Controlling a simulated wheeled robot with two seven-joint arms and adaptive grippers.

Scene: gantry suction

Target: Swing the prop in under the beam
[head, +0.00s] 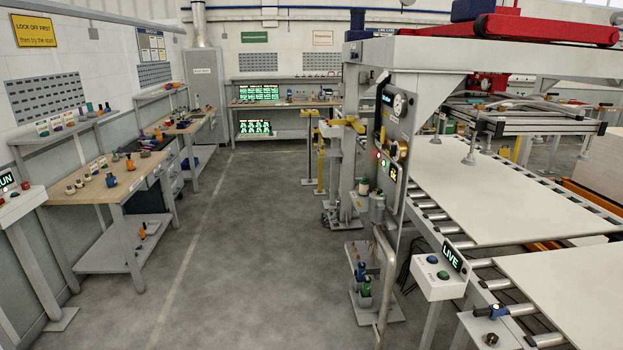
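The pale grey gantry beam (490,50) runs across the upper right, with a red carriage part (545,30) on top. Below its left end is a control panel (393,130) with a gauge, lamps and a lit display. Grey uprights with yellow heads (342,123) stand just left of the gantry; one may be the prop, but I cannot tell which. Their feet are partly hidden behind nearer posts. A suction frame (520,118) with cups hangs under the beam, above a pale sheet (500,195). Neither of my grippers is in view.
A roller conveyor (420,205) with pale sheets fills the right side. A button box with a LIVE display (440,275) stands in front of it. Workbenches (120,185) with tools line the left wall. The grey floor aisle (245,240) between is clear.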

